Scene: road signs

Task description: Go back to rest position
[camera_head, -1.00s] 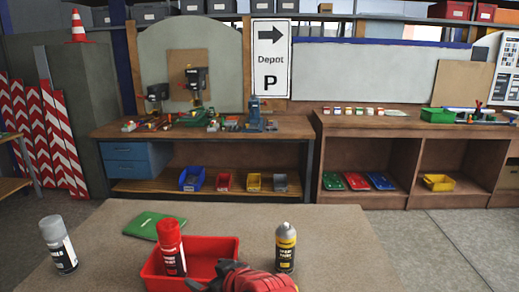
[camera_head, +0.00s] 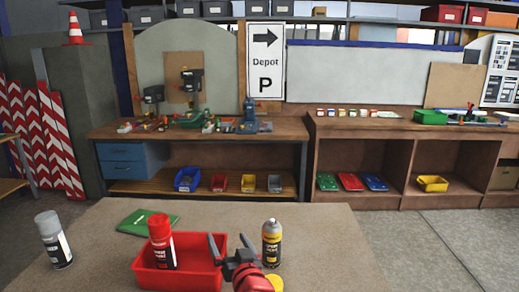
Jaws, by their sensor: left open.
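My left gripper (camera_head: 231,245) is at the bottom centre, over the right part of a red bin (camera_head: 200,282) on the near table. Its two grey fingers are spread apart, with nothing between them. A red spray can (camera_head: 162,243) stands upright in the left part of the bin, apart from the fingers. A yellow and black spray can (camera_head: 271,243) stands upright on the table just right of the gripper. A white and black spray can (camera_head: 54,240) stands at the table's left. My right gripper is not in view.
The near table (camera_head: 330,250) is clear on its right side. A green flat item (camera_head: 147,221) lies behind the bin. Beyond a strip of floor are a workbench (camera_head: 285,128) with tools and a wooden cabinet (camera_head: 310,150) with coloured bins.

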